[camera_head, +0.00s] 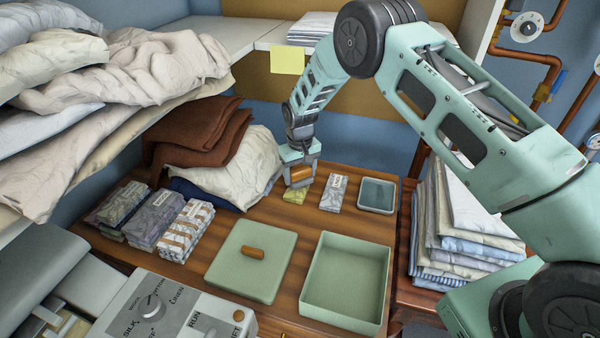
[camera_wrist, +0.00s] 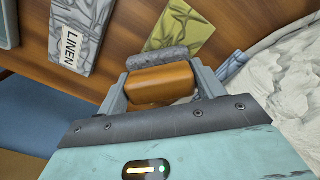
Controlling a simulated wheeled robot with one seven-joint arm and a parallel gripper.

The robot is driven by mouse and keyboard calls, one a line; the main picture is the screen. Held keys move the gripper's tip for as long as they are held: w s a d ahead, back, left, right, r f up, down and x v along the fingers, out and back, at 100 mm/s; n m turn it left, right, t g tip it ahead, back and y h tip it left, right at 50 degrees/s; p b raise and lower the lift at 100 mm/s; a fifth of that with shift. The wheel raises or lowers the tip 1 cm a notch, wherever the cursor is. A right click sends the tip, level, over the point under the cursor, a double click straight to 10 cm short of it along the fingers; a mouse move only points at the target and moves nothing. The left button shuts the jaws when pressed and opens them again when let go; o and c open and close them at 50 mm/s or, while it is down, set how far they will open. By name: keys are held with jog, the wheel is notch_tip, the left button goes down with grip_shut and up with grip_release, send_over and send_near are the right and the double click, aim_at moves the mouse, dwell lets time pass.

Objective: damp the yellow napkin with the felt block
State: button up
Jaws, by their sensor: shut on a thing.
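The felt block, an orange-brown wooden grip (camera_wrist: 160,87) with a grey felt pad (camera_wrist: 158,60), is between my gripper's fingers (camera_wrist: 158,88). In the head view my gripper (camera_head: 300,175) is shut on the block (camera_head: 300,174) just above the yellow napkin (camera_head: 293,197). The olive-yellow patterned napkin lies on the wooden table and also shows in the wrist view (camera_wrist: 188,32), just beyond the felt. The block hides part of it. I cannot tell whether the felt touches it.
A grey packet labelled LINEN (camera_head: 334,193) and a shallow blue-grey tray (camera_head: 377,195) lie to the right. An open green box (camera_head: 346,280) and its handled lid (camera_head: 251,270) are nearer. Folded stacks (camera_head: 184,230) and a cream cloth heap (camera_head: 245,165) stand left; folded linens (camera_head: 460,220) right.

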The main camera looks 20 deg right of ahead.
jog(key=shift+r+p, duration=1.8)
jog(key=shift+r, duration=1.7)
